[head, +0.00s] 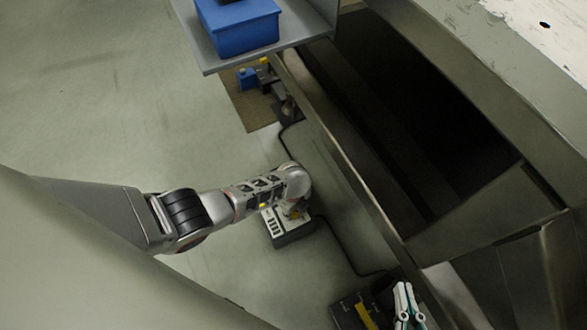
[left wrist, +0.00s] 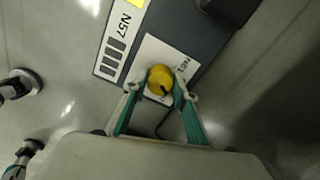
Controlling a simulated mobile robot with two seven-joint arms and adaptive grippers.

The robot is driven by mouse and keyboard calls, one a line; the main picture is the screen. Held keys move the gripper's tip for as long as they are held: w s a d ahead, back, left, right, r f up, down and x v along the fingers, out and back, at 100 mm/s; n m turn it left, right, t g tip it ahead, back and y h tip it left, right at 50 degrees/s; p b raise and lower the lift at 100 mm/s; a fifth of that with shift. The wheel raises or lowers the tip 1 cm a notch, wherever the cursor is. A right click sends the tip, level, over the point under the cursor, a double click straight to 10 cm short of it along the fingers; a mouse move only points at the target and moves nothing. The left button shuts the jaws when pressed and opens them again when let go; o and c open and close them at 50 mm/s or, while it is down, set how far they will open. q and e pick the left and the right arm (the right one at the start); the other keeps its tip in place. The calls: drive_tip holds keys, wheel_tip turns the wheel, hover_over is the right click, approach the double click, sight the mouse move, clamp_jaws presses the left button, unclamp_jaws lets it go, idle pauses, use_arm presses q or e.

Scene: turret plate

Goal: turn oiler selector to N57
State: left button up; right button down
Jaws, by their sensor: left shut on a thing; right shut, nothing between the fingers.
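The oiler selector is a yellow knob (left wrist: 160,76) on a white plate of a dark grey box. In the left wrist view the label N61 (left wrist: 183,64) is beside it and N57 (left wrist: 122,24) is on a white strip at upper left. A dark mark shows on the knob's lower side. My left gripper (left wrist: 161,88) is shut on the knob, one teal finger on each side. In the head view the box (head: 292,236) sits below my left wrist, which hides most of the knob (head: 294,214). My right gripper (head: 408,304) is shut and empty at bottom right.
A dark box with a yellow part (head: 366,316) lies beside my right gripper. A blue box (head: 238,28) stands on a grey shelf (head: 208,62) at the top. A dark metal trough (head: 350,160) runs along the right. Floor at left is clear.

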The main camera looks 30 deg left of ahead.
use_arm(q)
drive_tip(key=m, duration=0.3)
drive_tip(key=shift+s+a+f, duration=0.1)
drive_tip(key=shift+a+f, duration=0.05)
drive_tip(key=shift+a, duration=0.1)
drive_tip(key=shift+m, duration=1.5)
use_arm(e)
drive_tip(key=shift+s+a+m, duration=0.1)
drive_tip(key=shift+a+m, duration=0.2)
drive_tip(key=shift+a, duration=0.1)
use_arm(q)
drive_tip(key=o, duration=1.1)
drive_tip(key=shift+d, duration=0.1)
drive_tip(key=shift+d, duration=0.1)
use_arm(e)
drive_tip(key=shift+f, duration=0.1)
use_arm(q)
drive_tip(key=shift+r, duration=0.95)
wheel_tip(320, 180, up, 10)
drive_tip(key=shift+r, duration=0.15)
